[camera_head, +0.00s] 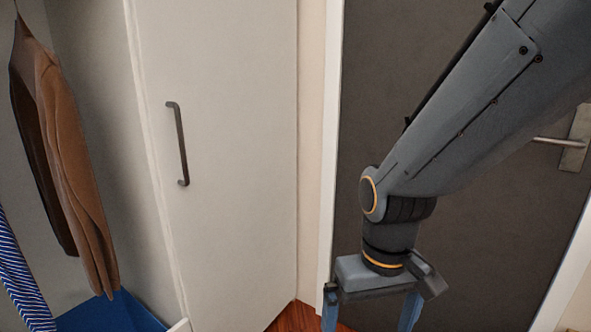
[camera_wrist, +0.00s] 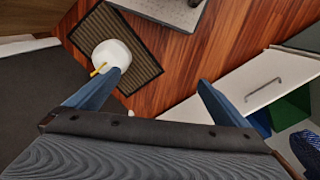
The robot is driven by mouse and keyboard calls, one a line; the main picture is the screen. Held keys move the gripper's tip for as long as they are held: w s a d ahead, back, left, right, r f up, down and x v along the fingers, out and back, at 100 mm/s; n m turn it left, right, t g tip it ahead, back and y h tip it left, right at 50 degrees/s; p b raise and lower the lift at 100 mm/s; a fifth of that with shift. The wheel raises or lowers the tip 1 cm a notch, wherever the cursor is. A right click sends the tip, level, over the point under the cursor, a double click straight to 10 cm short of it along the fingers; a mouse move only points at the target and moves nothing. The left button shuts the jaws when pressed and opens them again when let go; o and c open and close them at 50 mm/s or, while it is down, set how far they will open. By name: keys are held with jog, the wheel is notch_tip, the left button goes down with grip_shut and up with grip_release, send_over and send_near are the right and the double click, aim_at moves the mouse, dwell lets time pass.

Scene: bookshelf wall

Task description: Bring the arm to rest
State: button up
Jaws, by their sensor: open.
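My gripper (camera_head: 370,315) hangs at the lower right of the head view at the end of my grey arm, pointing down; the finger ends are cut off by the frame. In the wrist view my gripper (camera_wrist: 158,80) shows two blue fingers set wide apart with nothing between them but wooden floor below. A white rounded object (camera_wrist: 112,54) with a yellow part appears beyond the left fingertip, partly hidden by it.
A dark door (camera_head: 400,60) with a metal handle (camera_head: 572,142) stands behind my arm. Left are a pale cabinet door (camera_head: 230,120), a brown coat (camera_head: 75,160) and a blue surface (camera_head: 110,312). A striped mat (camera_wrist: 145,62) lies on the wooden floor (camera_wrist: 225,45).

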jog(key=s+d+r+m+p, duration=0.1)
jog(key=d+r+m+p, duration=0.1)
jog(key=d+r+p, duration=0.5)
jog(key=r+p, duration=0.1)
jog(key=p, duration=0.2)
jog(key=shift+s+r, duration=0.15)
jog(key=shift+s, duration=0.05)
jog(key=shift+d, duration=0.1)
